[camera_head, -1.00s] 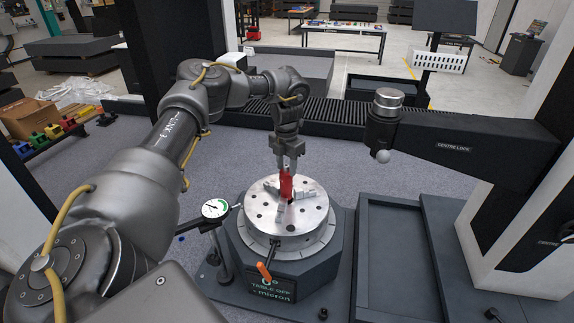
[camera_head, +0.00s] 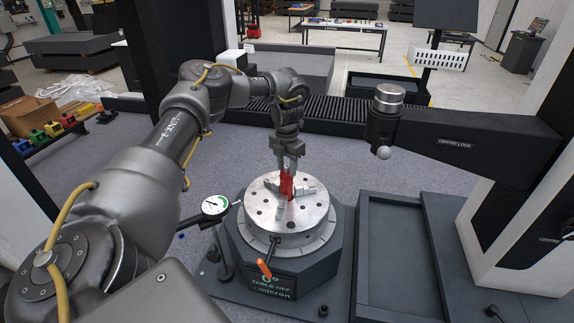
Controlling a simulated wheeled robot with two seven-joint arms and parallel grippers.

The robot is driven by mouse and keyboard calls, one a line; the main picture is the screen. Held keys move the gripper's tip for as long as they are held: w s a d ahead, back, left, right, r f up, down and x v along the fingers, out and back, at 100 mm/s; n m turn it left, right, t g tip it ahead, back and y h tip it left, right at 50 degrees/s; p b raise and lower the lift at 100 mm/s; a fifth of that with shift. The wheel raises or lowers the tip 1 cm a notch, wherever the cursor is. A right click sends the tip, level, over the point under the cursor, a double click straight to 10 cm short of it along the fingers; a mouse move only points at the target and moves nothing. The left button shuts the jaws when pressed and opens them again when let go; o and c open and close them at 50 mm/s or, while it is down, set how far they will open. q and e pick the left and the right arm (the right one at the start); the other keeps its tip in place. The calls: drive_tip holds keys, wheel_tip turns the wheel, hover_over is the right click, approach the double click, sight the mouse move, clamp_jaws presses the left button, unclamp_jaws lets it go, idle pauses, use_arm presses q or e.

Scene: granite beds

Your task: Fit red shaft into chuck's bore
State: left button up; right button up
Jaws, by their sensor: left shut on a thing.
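The red shaft (camera_head: 287,186) stands upright at the middle of the chuck (camera_head: 262,205). The chuck is a round silver plate with holes and raised grey jaws, on a dark octagonal base. My left gripper (camera_head: 287,173) is directly above the chuck's centre, pointing down and shut on the shaft. The shaft's lower end is among the jaws. The bore is hidden, so I cannot tell how deep the shaft sits. My right gripper is not in view.
A dial gauge (camera_head: 215,206) on a post stands left of the chuck. An orange-handled key (camera_head: 264,268) sticks out at the chuck's front. A dark probe arm (camera_head: 470,146) reaches in from the right. An empty dark tray (camera_head: 388,250) lies right of the base.

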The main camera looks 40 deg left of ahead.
sight(287, 172)
use_arm(q)
drive_tip(key=shift+f+b, duration=0.55)
drive_tip(key=shift+f, duration=1.05)
drive_tip(key=o, duration=1.2)
drive_tip(key=shift+r, duration=0.1)
wheel_tip(287, 172, up, 2)
drive_tip(key=shift+r+p, duration=0.15)
drive_tip(key=shift+p, duration=0.75)
drive_tip(key=shift+r, duration=1.25)
